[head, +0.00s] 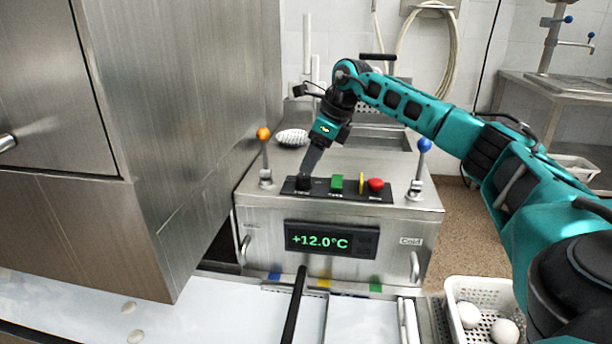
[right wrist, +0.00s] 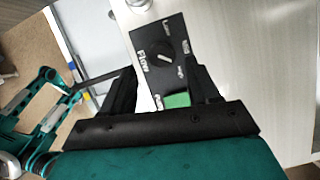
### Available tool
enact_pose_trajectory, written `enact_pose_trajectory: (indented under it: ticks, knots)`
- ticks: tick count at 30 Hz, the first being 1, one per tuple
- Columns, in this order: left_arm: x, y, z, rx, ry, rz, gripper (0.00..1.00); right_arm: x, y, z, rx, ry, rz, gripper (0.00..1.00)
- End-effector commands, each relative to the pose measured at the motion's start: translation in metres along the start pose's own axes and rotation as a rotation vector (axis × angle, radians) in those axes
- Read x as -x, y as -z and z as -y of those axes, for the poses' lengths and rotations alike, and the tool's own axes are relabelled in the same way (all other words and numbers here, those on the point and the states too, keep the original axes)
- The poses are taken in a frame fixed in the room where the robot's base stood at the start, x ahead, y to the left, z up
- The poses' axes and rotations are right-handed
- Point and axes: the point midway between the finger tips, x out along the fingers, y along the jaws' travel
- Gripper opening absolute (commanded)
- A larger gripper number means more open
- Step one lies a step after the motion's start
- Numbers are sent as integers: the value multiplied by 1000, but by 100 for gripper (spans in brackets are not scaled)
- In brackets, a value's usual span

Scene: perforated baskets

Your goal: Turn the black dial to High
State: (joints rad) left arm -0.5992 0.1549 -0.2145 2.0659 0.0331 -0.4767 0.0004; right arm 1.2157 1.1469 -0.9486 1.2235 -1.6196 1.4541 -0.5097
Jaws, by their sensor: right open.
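The black dial (right wrist: 166,57) sits on a black panel (right wrist: 150,35) marked "Flow" in the right wrist view. A short white line on the dial's face lies at a slant; I cannot tell surely which label it points to. Small labels around the dial are blurred. In the head view the panel (head: 345,190) is on top of a steel unit, and the dial (head: 303,184) is at its left end, partly hidden by the gripper. My right gripper (head: 309,170) points down just above the dial, its fingers (right wrist: 162,72) open with the dial between them in view. My left gripper is out of view.
Right of the dial are a green button (head: 337,183), a yellow part (head: 361,183) and a red button (head: 375,185). Orange-tipped (head: 263,134) and blue-tipped (head: 424,145) levers flank the panel. A display (head: 330,240) reads +12.0°C. A tall steel cabinet (head: 190,120) stands at left.

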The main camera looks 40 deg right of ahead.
Motion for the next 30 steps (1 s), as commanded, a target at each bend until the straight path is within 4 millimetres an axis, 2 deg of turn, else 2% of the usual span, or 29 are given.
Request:
enact_pose_trajectory:
  ticks: [1, 7, 19, 30]
  knots:
    - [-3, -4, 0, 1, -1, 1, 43, -12, 1, -1, 1, -2, -1, 60]
    - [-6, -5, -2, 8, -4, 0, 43, -36, 0, 0, 1, 0, 0, 60]
    - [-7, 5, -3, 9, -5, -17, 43, -43, 0, 0, 0, 0, 1, 60]
    - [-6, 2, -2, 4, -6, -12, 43, -42, 0, 0, 1, 0, 1, 26]
